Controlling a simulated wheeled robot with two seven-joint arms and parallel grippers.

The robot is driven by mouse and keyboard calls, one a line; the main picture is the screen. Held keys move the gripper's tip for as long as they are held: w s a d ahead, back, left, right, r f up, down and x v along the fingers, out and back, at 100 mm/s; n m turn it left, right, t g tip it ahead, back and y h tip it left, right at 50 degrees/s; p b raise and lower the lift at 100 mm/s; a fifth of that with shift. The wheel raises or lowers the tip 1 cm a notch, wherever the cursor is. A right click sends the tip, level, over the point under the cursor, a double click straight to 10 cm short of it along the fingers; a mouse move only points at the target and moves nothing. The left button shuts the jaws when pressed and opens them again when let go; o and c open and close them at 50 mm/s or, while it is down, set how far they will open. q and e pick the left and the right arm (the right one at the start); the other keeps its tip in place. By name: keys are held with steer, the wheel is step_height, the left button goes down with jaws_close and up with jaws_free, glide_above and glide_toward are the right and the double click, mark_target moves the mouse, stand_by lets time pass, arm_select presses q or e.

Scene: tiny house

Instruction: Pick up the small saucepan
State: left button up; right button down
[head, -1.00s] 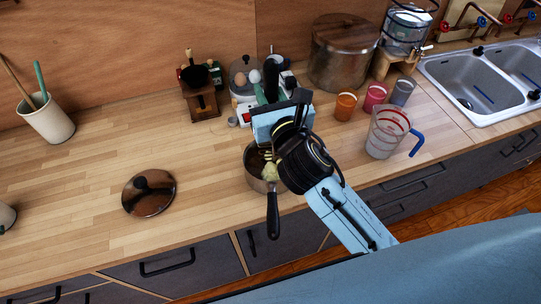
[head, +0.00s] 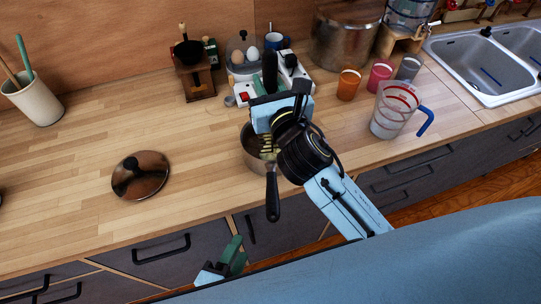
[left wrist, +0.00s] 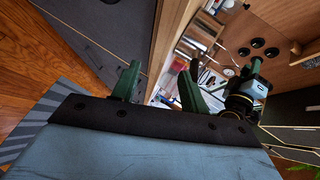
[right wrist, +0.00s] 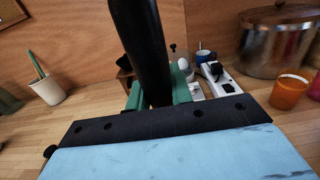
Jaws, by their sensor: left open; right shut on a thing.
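The small saucepan (head: 251,156) stands on the wooden counter near its front edge, partly hidden by my right arm. Its black handle (head: 272,198) points toward the front, past the counter edge. Something yellowish shows inside it, too small to identify. My right gripper (head: 268,97) is above the saucepan, shut on an upright black handle (right wrist: 143,45), which stands between the green fingers in the right wrist view. What is at its lower end is hidden. My left gripper (head: 232,256) is open and empty, low in front of the drawers, below and left of the saucepan handle.
A lid (head: 140,178) lies left of the saucepan with bare counter around it. A measuring jug (head: 393,112) and several cups stand to the right.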

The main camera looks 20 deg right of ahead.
arm_select(q)
steer(key=m+t+h, duration=0.1)
steer(key=m, duration=0.1)
glide_toward(269, 197)
steer(key=shift+h, duration=0.3)
steer(key=shift+f+x, duration=0.2)
steer(key=shift+x, duration=1.5)
steer(key=shift+f+x, duration=0.25)
steer(key=shift+x, duration=1.4)
steer(key=shift+f+x, duration=0.2)
steer(key=shift+x, duration=1.5)
steer(key=shift+a, duration=0.15)
steer(key=shift+c, duration=0.4)
jaws_close()
steer(key=shift+r, duration=0.25)
